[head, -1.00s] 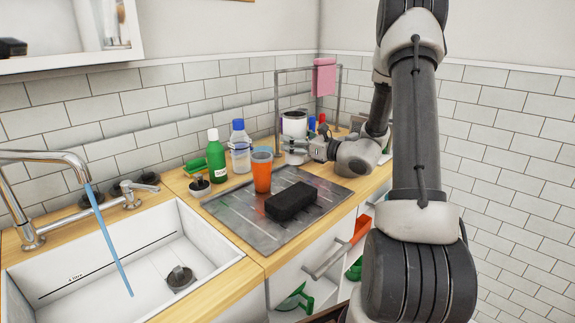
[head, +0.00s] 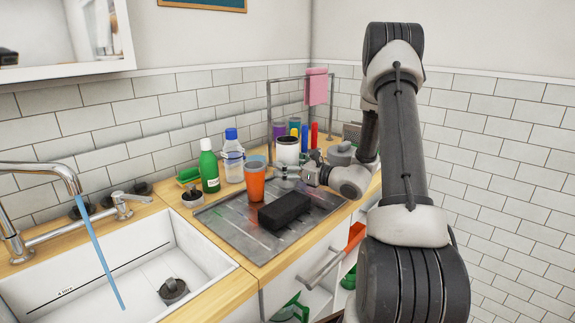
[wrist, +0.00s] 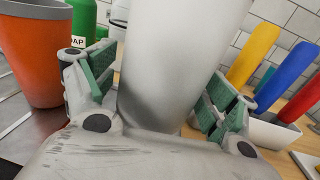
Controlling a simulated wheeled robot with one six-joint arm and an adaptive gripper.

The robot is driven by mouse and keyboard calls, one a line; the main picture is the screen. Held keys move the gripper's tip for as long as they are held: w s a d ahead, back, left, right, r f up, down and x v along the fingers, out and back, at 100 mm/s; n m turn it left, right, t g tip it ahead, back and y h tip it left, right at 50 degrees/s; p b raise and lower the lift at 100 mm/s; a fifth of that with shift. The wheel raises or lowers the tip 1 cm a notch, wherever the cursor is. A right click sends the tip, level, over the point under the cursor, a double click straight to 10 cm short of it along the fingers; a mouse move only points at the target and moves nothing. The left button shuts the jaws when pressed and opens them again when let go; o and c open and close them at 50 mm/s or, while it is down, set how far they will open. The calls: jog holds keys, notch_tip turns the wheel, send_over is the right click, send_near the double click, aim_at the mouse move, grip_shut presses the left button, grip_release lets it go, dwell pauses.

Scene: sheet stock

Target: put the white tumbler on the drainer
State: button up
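The white tumbler (head: 287,152), with a dark inside, is upright at the far end of the grey metal drainer (head: 228,222). In the wrist view the tumbler (wrist: 180,60) stands between the two green-padded fingers. My gripper (head: 297,173) comes from the right and appears shut on its lower part. I cannot tell whether its base touches the drainer, as the gripper hides it. An orange tumbler (head: 255,186) stands on the drainer to its left, also in the wrist view (wrist: 38,60). A black block (head: 284,211) lies on the drainer in front.
A green soap bottle (head: 209,168) and a clear blue-capped bottle (head: 232,158) stand behind the drainer. Yellow, blue and red upright items (wrist: 290,62) stand close on the right in the wrist view. The sink (head: 120,265) is at left.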

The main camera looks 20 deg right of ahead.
jog(key=shift+r, duration=0.1)
